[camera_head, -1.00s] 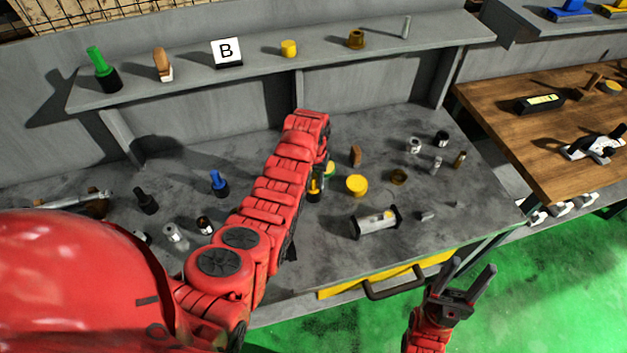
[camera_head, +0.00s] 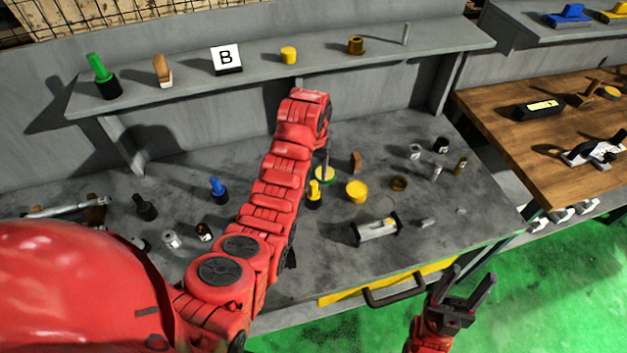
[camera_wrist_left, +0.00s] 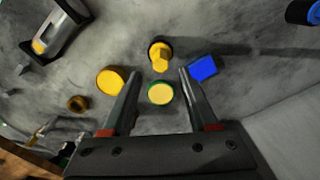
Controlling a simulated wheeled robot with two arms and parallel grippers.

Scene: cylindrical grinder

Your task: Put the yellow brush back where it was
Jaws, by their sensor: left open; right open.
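The yellow brush (camera_head: 314,194) stands upright on its black base on the grey bench top, just right of my left arm. The left wrist view shows it from above (camera_wrist_left: 160,56), beyond the fingertips and apart from them. My left gripper (camera_wrist_left: 155,72) is open and empty, and a green-rimmed yellow disc (camera_wrist_left: 160,93) shows between its fingers. In the head view my red forearm hides most of this gripper. My right gripper (camera_head: 470,285) is open and empty in front of the bench, over the green floor.
A yellow round piece (camera_head: 357,191) and a blue block (camera_wrist_left: 203,68) lie near the brush. A blue brush (camera_head: 218,188) stands left of my arm. The raised shelf (camera_head: 200,72) holds a green brush (camera_head: 102,76), a "B" sign (camera_head: 227,59) and small parts.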

